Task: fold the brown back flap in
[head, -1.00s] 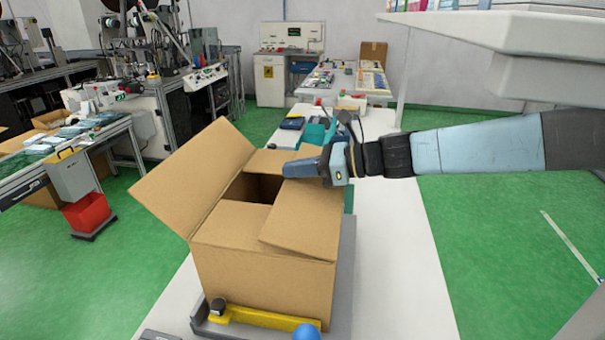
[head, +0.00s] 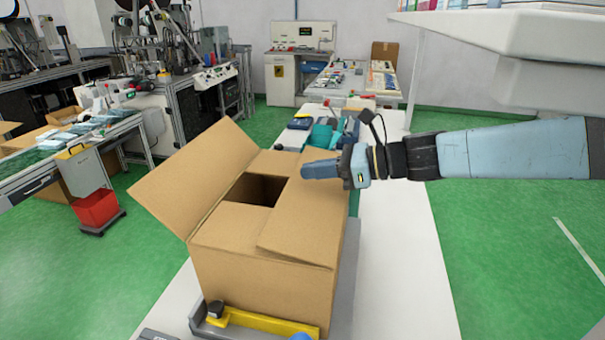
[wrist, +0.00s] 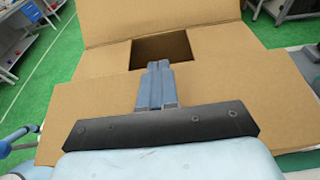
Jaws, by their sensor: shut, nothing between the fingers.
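The open-topped brown cardboard box (head: 265,285) stands in front of me. Its back flap (head: 273,163) lies inward, about level, behind the dark opening; in the wrist view this flap (wrist: 222,45) is right of the opening. The front flap (head: 232,225) and right flap (head: 312,215) also lie inward, the right one overlapping the front one. The left flap (head: 190,175) stands up and leans outward. My gripper (head: 305,170) is shut and empty above the right flap, near its back part; whether it touches is unclear. It also shows in the wrist view (wrist: 157,65).
The box sits on a grey fixture with a yellow bar (head: 255,325) on a white table (head: 400,270). Teal and blue items (head: 325,133) lie behind it. A white shelf (head: 500,45) overhangs at upper right. Green floor is clear to the right.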

